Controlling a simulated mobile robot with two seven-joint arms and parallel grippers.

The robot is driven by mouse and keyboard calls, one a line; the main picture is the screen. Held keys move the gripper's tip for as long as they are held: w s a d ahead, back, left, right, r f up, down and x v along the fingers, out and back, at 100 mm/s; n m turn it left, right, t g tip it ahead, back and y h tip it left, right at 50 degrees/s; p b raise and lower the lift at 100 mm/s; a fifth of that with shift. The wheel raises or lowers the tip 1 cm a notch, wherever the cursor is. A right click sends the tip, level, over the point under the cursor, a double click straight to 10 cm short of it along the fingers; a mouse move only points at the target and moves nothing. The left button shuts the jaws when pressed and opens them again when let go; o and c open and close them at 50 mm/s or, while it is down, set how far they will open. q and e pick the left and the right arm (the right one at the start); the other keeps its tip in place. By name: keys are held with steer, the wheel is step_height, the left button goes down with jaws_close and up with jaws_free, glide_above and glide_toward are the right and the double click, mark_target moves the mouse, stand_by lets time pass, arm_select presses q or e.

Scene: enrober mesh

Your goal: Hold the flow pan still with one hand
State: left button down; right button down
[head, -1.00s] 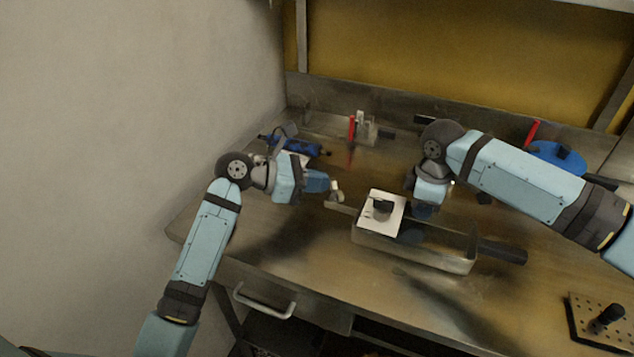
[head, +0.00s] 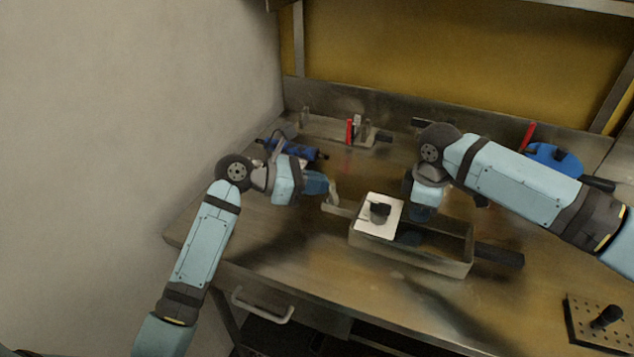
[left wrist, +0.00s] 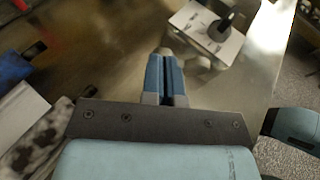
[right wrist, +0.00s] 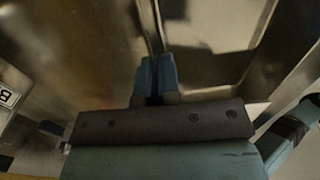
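The flow pan (head: 455,265) is a long metal tray on the bench, with a dark handle (head: 498,254) at its right end and a narrow metal tab (head: 340,211) at its left end. A white plate (head: 371,220) with a black knob (head: 380,211) lies across its left part. My right gripper (head: 423,216) is at the pan's back wall. In the right wrist view its fingers (right wrist: 157,60) are together, with the wall edge running into them. My left gripper (head: 331,188) is just above and behind the tab. Its fingers (left wrist: 166,58) look together and empty.
A blue tool (head: 300,150) lies behind my left arm. A small rack with a red item (head: 349,131) stands at the back. A blue object (head: 555,158) lies behind my right arm. A perforated block (head: 590,325) is at the front right.

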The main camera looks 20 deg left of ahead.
arm_select(q)
steer(key=shift+w+d, duration=0.3)
steer(key=shift+w, duration=0.3)
arm_select(e)
steer(key=shift+s+a+r, duration=0.1)
steer(key=shift+s+a, duration=0.05)
steer(key=shift+a, duration=0.1)
stand_by(1.1)
steer(key=shift+d, duration=0.2)
arm_select(q)
steer(key=v, duration=1.2)
steer(key=shift+a, duration=0.1)
arm_select(e)
steer(key=c, duration=1.3)
jaws_free()
steer(key=shift+o, duration=0.2)
